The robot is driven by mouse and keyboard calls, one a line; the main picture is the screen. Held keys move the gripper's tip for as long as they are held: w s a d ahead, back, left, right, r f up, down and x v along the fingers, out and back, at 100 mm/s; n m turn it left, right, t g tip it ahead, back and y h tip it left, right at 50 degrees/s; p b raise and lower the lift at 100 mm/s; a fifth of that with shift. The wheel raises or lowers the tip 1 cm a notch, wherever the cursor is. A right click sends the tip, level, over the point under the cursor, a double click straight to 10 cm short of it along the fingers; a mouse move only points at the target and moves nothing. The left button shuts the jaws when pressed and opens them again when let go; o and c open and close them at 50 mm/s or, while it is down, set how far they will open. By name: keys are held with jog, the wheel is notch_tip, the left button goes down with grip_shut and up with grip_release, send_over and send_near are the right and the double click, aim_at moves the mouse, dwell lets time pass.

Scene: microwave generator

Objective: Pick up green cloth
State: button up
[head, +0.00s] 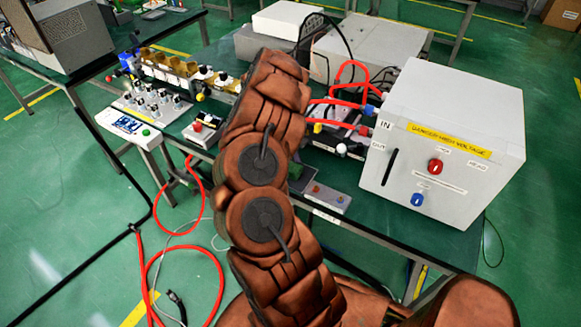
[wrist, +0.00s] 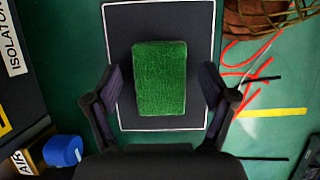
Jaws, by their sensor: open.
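The green cloth (wrist: 160,78) shows in the wrist view as a thick, textured green block. It lies on a dark mat with a white border (wrist: 160,18), near the middle of the picture. My gripper (wrist: 164,88) is open, with one finger on each side of the cloth and a small gap visible on both sides. I cannot tell how high the fingertips are above the mat.
In the wrist view a blue cap (wrist: 62,151) and an "ISOLATOR" label (wrist: 10,40) are at left. Red cables (wrist: 240,62) lie at right. In the head view a white high-voltage box (head: 445,140) stands on the green bench, and red cables (head: 150,270) lie on the floor.

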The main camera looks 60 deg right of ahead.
jog(key=c, duration=0.9)
jog(key=shift+c, duration=0.2)
jog(key=shift+r, duration=0.15)
notch_tip(320, 180, up, 10)
jog(key=b, duration=0.3)
jog(key=shift+b, duration=0.3)
